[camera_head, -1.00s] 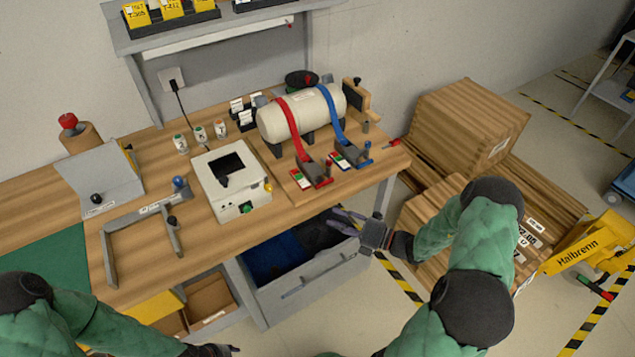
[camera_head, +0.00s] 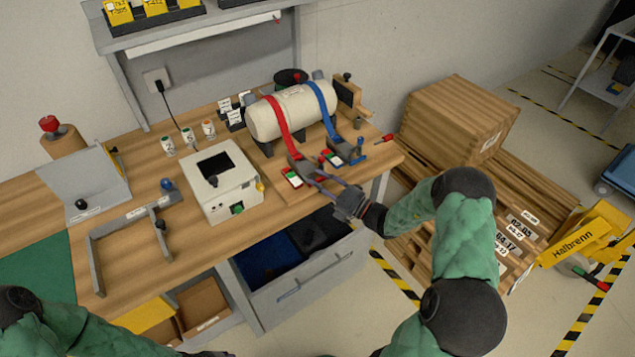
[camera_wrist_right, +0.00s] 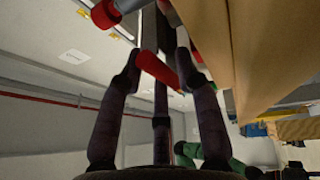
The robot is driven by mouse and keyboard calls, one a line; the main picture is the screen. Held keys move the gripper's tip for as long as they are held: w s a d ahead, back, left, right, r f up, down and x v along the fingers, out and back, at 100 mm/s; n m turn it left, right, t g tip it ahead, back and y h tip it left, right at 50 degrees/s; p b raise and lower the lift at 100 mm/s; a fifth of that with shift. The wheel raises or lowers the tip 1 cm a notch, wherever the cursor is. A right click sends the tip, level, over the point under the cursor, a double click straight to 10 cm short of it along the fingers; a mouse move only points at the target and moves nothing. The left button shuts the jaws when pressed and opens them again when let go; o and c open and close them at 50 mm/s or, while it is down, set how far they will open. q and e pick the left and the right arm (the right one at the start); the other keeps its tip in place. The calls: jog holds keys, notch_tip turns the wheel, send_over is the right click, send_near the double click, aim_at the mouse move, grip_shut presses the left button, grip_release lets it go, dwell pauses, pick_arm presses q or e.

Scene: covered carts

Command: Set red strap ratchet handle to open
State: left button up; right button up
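The red strap (camera_head: 280,122) runs over a cream cylinder (camera_head: 262,121) on the workbench. Its ratchet (camera_head: 301,170) sits at the bench's front edge with a red and green-white base (camera_head: 292,178). My right gripper (camera_head: 315,181) is at this ratchet, its fingers pointing left towards it. In the right wrist view, a red handle (camera_wrist_right: 157,68) shows between the open, dark fingers (camera_wrist_right: 160,60); contact cannot be told. In the head view the gripper partly hides the handle. My left arm is at the bottom left; its gripper is at the frame's bottom edge, its fingers unclear.
The blue strap (camera_head: 325,105) and its ratchet (camera_head: 338,156) stand close to the right of the red one. A white box (camera_head: 222,185) is to the left. An open drawer (camera_head: 305,275) lies below the bench edge. A wooden crate (camera_head: 455,120) is at the right.

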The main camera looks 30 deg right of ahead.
jog(key=shift+w+a, duration=0.15)
jog(key=shift+w, duration=0.15)
grip_shut()
jog(key=shift+r, duration=0.15)
